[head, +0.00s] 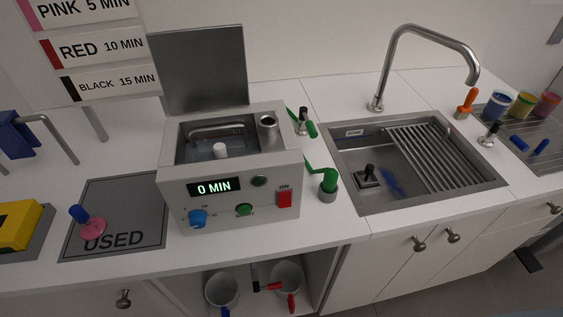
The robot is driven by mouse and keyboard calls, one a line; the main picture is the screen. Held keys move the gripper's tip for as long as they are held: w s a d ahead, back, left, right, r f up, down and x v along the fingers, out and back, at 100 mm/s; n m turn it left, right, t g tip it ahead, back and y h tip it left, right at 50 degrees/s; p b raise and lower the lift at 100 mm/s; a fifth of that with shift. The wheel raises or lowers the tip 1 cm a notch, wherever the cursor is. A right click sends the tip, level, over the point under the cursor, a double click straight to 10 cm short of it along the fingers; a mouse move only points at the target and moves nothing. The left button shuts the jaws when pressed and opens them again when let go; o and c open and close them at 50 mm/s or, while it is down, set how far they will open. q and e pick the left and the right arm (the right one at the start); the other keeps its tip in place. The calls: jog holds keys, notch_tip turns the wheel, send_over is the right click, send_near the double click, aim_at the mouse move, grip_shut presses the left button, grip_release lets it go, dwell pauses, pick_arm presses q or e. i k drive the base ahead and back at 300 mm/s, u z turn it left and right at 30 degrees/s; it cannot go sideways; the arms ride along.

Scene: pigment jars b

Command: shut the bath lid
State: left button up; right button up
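The bath (222,206) is a grey box on the white counter, left of the sink. Its lid (199,72) is a grey metal plate standing upright at the back edge, so the bath is open. Inside the opening I see a metal bar or handle (215,131), a white knob-like piece (220,149) and a metal cylinder (267,127) at the right. The front panel has a display (215,188) reading 0 MIN, a blue knob (198,218), a green button (244,210) and a red ON switch (284,199). Neither of my grippers is in view.
A grey USED mat (125,200) with a pink-and-blue item lies left of the bath. Right of it are a green pipe or handle (329,182), the sink (353,146) and a tall faucet (385,72). Wall signs (103,47) hang left of the lid.

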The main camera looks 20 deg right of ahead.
aim_at(204, 68)
jog(key=z, duration=0.05)
jog(key=k, duration=1)
jog(key=i, duration=0.55)
jog(key=u, duration=0.5)
